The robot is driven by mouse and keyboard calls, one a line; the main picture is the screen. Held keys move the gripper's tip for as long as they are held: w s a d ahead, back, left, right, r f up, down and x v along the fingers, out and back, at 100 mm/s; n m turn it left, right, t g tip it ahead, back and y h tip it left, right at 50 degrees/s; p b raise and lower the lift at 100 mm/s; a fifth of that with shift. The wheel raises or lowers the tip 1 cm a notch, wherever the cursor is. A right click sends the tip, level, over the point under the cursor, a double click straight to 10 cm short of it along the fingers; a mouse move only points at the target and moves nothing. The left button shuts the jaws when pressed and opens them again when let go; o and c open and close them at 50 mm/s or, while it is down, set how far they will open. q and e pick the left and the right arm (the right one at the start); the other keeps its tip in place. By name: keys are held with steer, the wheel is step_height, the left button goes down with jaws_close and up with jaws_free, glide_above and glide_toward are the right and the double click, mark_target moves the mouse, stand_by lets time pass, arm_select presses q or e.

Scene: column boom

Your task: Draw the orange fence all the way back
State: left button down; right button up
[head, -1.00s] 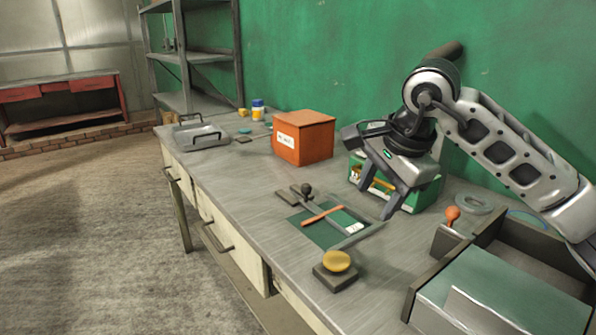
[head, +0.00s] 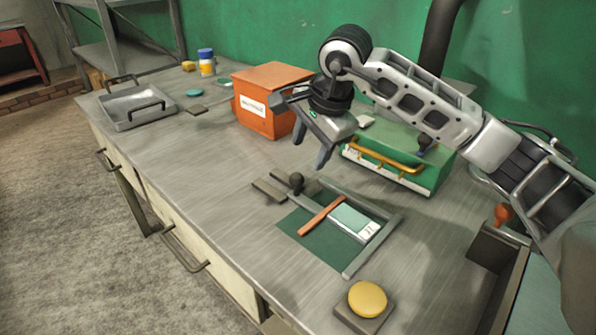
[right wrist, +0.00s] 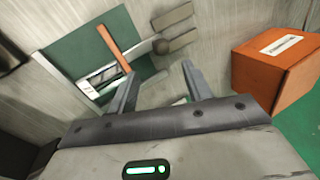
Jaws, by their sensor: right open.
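The orange fence (head: 321,215) is a thin bar lying slantwise across a green board (head: 305,240) with a grey frame on the table. A green-and-white card (head: 354,223) lies beside it, on its right. A dark round knob (head: 296,181) stands near the fence's far end. My right gripper (head: 310,152) is open and empty, above the table beyond the knob. In the right wrist view the fence (right wrist: 113,47) and the knob (right wrist: 161,46) lie past the open fingertips (right wrist: 160,73), apart from them. My left gripper is not in view.
An orange box (head: 268,98) stands left of my right gripper. A green box with a yellow handle (head: 400,165) stands to the right. A yellow button on a block (head: 367,300) is in front. A grey tray (head: 138,105) lies at the left. Table left of the board is clear.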

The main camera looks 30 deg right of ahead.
mark_target(299, 176)
steer(key=x, duration=0.9)
steer(key=shift+w+f+p, duration=0.1)
steer(key=shift+f+p, duration=0.1)
steer(key=shift+p, duration=0.1)
